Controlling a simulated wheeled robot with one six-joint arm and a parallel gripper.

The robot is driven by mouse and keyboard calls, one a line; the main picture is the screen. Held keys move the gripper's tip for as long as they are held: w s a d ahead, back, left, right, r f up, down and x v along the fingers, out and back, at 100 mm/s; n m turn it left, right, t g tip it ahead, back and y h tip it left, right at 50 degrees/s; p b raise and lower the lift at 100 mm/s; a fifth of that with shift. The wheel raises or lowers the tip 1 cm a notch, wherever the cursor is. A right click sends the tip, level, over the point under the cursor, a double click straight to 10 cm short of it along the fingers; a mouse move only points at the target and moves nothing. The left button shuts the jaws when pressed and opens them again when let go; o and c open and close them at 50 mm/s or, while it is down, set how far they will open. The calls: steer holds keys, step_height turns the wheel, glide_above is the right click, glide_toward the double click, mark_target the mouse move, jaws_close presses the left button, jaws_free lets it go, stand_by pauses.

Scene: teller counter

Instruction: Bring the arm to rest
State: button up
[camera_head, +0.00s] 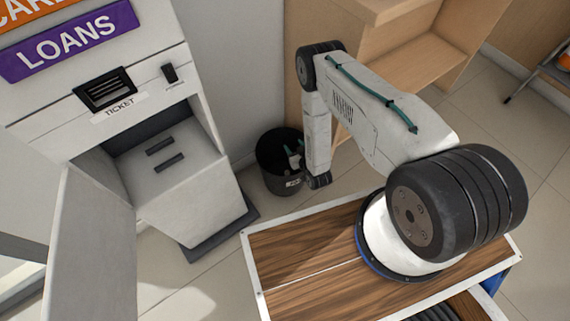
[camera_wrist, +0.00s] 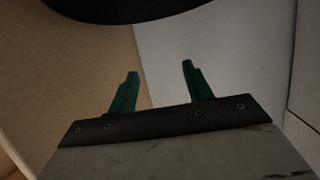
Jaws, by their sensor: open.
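My arm (camera_head: 375,115) rises from its round base on the wood-topped surface, bends at a high black joint, and drops toward the floor side. My gripper (camera_wrist: 157,70) shows in the wrist view with its two green fingers spread apart and nothing between them.
The black bin (camera_head: 273,181) stands on the tiled floor beside the grey ticket machine (camera_head: 185,190), whose door panel (camera_head: 92,250) hangs open. A wooden shelf unit (camera_head: 400,62) stands behind my arm. A dark curved shape (camera_wrist: 125,8) crosses the top of the wrist view.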

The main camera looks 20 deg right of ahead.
steer(key=shift+s+r, duration=0.25)
steer(key=shift+s, duration=0.3)
